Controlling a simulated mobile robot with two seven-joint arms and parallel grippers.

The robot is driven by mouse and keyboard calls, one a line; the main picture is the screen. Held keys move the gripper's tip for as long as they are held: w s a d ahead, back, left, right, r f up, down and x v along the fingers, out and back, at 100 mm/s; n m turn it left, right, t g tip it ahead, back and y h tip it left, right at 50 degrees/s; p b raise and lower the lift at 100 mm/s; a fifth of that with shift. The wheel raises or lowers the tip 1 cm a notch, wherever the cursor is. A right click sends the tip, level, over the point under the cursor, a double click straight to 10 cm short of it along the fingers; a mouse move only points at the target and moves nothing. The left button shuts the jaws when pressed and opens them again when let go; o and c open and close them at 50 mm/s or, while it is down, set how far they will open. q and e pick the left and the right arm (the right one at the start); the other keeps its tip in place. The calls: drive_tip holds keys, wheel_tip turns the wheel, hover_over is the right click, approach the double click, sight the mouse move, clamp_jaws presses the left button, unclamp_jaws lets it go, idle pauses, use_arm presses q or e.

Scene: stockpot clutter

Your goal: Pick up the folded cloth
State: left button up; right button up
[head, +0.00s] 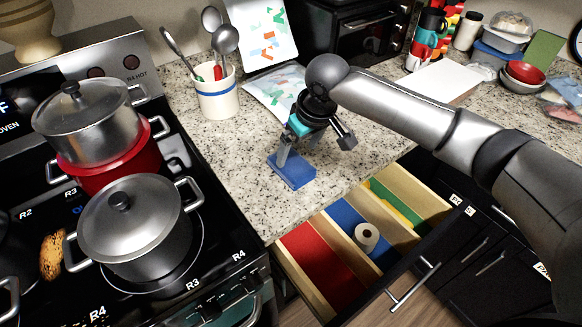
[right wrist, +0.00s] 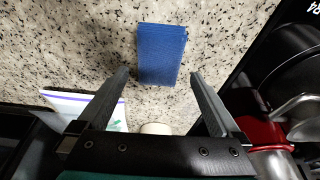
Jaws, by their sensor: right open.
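The folded cloth (head: 292,171) is a small blue rectangle lying flat on the speckled counter, near the counter's front edge and above the open drawer. It also shows in the right wrist view (right wrist: 161,52), with its near end between the fingertips. My right gripper (head: 316,153) is open and empty, pointing down above the cloth. In the right wrist view the fingers (right wrist: 160,76) stand apart on either side of the cloth, with a gap on each side. Whether they touch the counter I cannot tell. My left gripper is not in view.
A stove with a lidded grey pot (head: 136,225) and a red pot (head: 110,168) under another pot is on the left. A utensil crock (head: 217,94) stands behind the cloth. An open drawer (head: 372,300) with coloured compartments juts out below the counter. Counter around the cloth is clear.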

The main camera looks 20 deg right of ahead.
sight(293, 163)
drive_tip(key=shift+w+f, duration=0.2)
drive_tip(key=shift+f, duration=0.4)
drive_tip(key=shift+w+a+f, duration=0.1)
drive_tip(key=shift+f, duration=0.3)
drive_tip(key=b+x, duration=0.1)
drive_tip(key=x, duration=0.2)
drive_tip(key=shift+w+f, duration=0.15)
drive_tip(key=shift+f, duration=0.1)
drive_tip(key=shift+w+a+f, duration=0.15)
drive_tip(key=shift+w+f, duration=0.05)
drive_tip(key=shift+f, duration=0.4)
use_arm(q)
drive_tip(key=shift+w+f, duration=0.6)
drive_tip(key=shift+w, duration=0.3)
use_arm(e)
drive_tip(key=shift+c, duration=0.9)
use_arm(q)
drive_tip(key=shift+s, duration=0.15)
use_arm(e)
drive_tip(key=c, duration=0.9)
